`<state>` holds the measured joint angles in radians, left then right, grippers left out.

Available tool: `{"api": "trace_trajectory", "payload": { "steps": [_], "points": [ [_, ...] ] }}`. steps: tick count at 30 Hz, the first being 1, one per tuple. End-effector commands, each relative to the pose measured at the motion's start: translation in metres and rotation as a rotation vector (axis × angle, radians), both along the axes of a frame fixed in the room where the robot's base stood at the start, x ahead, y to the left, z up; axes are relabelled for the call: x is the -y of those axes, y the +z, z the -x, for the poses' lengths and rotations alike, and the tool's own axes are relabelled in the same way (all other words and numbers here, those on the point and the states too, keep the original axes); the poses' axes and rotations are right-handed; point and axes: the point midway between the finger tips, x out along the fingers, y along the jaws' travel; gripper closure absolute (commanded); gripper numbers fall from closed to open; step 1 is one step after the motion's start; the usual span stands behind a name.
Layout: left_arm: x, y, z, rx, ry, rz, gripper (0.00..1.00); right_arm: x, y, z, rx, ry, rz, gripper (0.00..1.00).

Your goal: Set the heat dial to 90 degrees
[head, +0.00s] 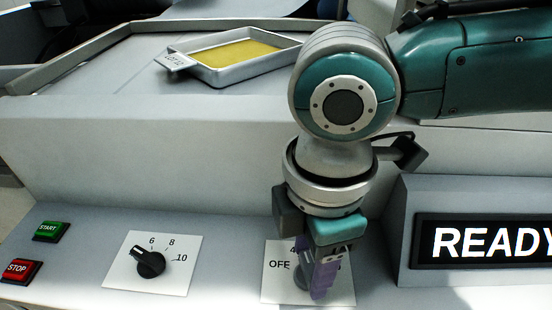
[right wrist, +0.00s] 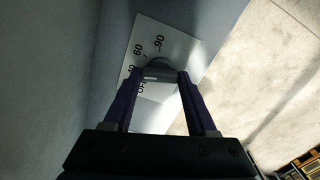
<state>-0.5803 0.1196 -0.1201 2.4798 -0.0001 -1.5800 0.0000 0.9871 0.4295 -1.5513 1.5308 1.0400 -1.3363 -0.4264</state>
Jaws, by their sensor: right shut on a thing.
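The heat dial (right wrist: 160,70) is a dark grey knob on a white plate (right wrist: 177,43) marked OFF, 40, 60 and 90 in the right wrist view. My right gripper (right wrist: 156,77) is shut on the heat dial, with one purple finger on each side of it. In the head view my right gripper (head: 319,284) points down at the plate (head: 278,284) and covers most of the dial and its marks. I cannot tell which mark the dial points to. My left gripper is not in view.
Left of the heat plate is another black dial (head: 150,263) marked 6, 8 and 10. A green START button (head: 51,231) and a red STOP button (head: 21,270) are at the far left. A READY display (head: 490,242) stands at right. A tray of yellow material (head: 204,70) sits above.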

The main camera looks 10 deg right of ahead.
Motion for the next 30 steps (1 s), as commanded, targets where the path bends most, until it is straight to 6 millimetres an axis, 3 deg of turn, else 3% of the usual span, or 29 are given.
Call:
{"api": "trace_trajectory", "payload": {
  "steps": [12,30],
  "points": [
    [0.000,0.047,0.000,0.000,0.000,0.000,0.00,-0.001,0.005,0.002,-0.007,-0.356,-0.001,0.98],
    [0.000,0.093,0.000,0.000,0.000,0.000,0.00,-0.001,0.004,0.002,-0.006,-0.927,-0.001,0.98]
  ]
}}
